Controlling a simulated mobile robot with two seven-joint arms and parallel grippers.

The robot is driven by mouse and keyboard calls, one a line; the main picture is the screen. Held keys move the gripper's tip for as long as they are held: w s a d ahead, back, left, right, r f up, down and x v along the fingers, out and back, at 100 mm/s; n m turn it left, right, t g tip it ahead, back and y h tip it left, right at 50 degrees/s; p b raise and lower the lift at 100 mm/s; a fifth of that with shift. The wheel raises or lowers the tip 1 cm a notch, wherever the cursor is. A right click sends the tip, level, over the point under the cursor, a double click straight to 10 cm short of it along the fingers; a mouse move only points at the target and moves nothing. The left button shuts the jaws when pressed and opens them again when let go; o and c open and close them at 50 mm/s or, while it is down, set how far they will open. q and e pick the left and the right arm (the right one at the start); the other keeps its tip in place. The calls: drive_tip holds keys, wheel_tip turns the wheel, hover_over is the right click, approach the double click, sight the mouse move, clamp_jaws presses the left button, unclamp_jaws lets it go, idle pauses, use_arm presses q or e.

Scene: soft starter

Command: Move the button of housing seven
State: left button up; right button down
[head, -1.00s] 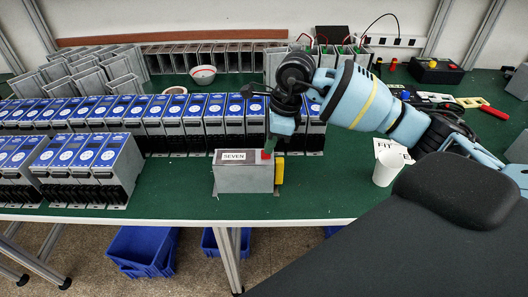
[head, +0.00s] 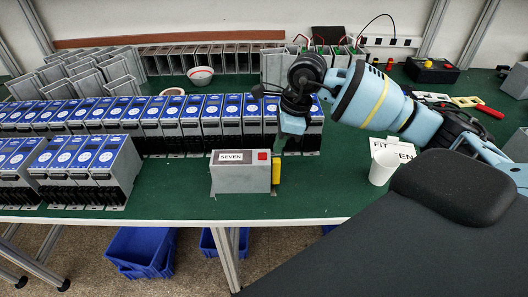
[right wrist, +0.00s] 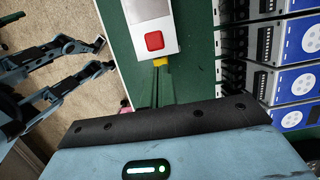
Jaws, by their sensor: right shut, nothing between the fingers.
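The grey housing (head: 240,180) labelled SEVEN stands upright near the front edge of the green table. Its red square button (head: 262,155) is on the right end of its label face. My left gripper is not in the head view.
Rows of blue-and-grey soft starters (head: 165,120) stand behind and to the left. A white cup (head: 383,168) and a printed card (head: 405,149) are to the right. Blue bins (head: 143,250) are under the table. The table strip right of the housing is clear.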

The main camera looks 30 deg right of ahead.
drive_tip(key=shift+a, duration=0.1)
drive_tip(key=v, duration=0.7)
drive_tip(key=shift+r, duration=0.35)
drive_tip(key=shift+s, duration=0.1)
idle(0.3)
